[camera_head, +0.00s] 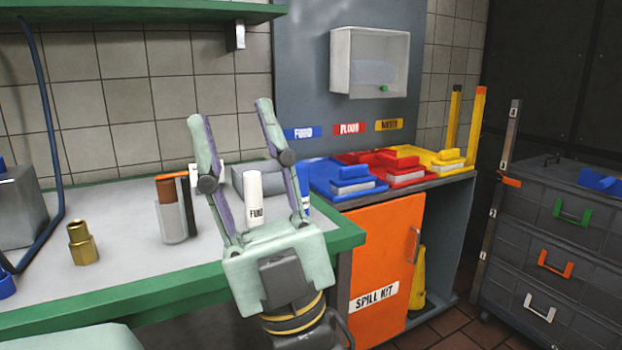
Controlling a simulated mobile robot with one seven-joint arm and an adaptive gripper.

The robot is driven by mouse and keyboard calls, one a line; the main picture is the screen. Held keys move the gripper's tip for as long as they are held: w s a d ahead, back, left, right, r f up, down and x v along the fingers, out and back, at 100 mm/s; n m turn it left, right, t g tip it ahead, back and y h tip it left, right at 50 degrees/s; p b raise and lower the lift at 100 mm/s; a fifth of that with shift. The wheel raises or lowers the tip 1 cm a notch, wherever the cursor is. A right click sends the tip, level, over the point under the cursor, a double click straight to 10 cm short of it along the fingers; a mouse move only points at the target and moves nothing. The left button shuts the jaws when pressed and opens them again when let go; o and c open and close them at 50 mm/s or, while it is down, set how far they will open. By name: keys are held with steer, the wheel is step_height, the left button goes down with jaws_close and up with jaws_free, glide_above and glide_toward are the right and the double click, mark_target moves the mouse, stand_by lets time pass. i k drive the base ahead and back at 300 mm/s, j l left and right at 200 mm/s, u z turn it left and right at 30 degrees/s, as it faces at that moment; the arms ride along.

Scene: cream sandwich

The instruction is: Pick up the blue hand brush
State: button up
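The blue hand brush (351,172) has a blue back and pale bristles. It lies on a blue dustpan (322,176) on the grey shelf top, under the FOOD label (303,132). My gripper (230,110) is in the middle of the view, fingers pointing up in the picture and spread wide apart. It is open, and nothing is clasped between the fingers. The brush is to the right of my gripper and apart from it. A white bottle (254,192) shows between the fingers, seemingly standing on the bench behind them.
Red (402,165) and yellow (440,158) brush sets lie right of the blue one. A clear-fronted box (369,62) hangs above. The green-edged bench (120,215) holds a brass fitting (82,243) and a brown-capped container (173,210). A grey drawer cabinet (560,225) stands right.

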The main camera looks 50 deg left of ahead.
mark_target(356, 178)
steer(key=u, duration=1.25)
